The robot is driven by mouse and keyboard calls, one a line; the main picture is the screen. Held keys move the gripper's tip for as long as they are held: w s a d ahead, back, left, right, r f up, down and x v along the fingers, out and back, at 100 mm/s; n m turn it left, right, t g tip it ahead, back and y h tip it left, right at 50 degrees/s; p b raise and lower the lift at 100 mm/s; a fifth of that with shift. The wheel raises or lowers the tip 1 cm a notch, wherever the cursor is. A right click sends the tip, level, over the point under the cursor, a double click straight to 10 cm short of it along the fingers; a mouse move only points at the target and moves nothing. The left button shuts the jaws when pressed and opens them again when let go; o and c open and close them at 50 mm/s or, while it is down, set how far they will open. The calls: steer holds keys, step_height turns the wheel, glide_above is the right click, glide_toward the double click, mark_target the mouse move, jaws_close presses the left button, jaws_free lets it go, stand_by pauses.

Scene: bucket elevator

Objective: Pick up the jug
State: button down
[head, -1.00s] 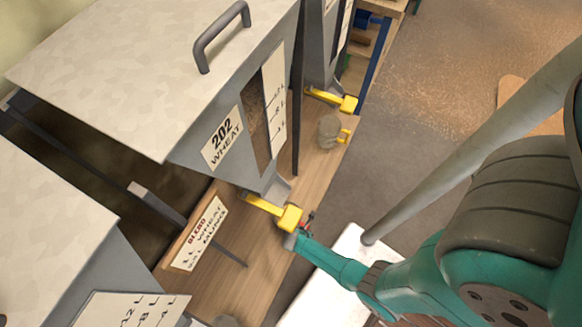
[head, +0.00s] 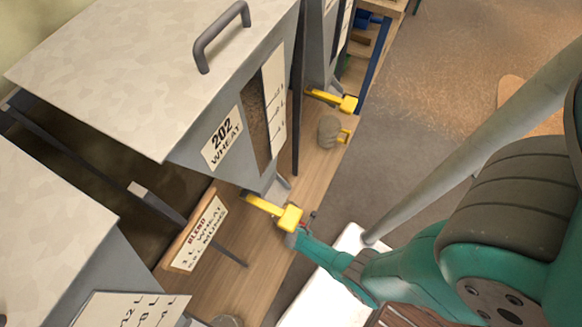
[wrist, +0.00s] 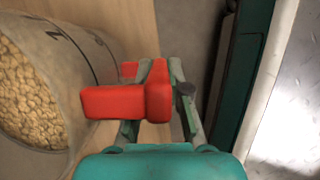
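The jug (wrist: 88,50) is a greyish see-through vessel with dark marks, filled with pale grain, at the left of the wrist view. Its red handle (wrist: 158,92) sits between my gripper's fingers. My gripper (wrist: 162,66) has its fingers drawn in, one on each side of the handle, with no clear gap showing. In the head view my gripper (head: 298,232) is beside the yellow lever (head: 288,216) under the wheat hopper.
The wheat hopper (head: 220,105) stands over the wooden bench (head: 255,262). A blend sign (head: 198,232) stands left of the gripper. Another vessel with a yellow handle (head: 330,132) stands farther along the bench. Bare floor (head: 385,130) lies to the right.

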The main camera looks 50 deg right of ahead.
steer(key=shift+r, duration=0.2)
stand_by(0.3)
steer(key=shift+r, duration=1.65)
steer(key=s+a, duration=0.1)
steer(key=a, duration=1.7)
steer(key=shift+s, duration=0.3)
steer(key=shift+f, duration=0.1)
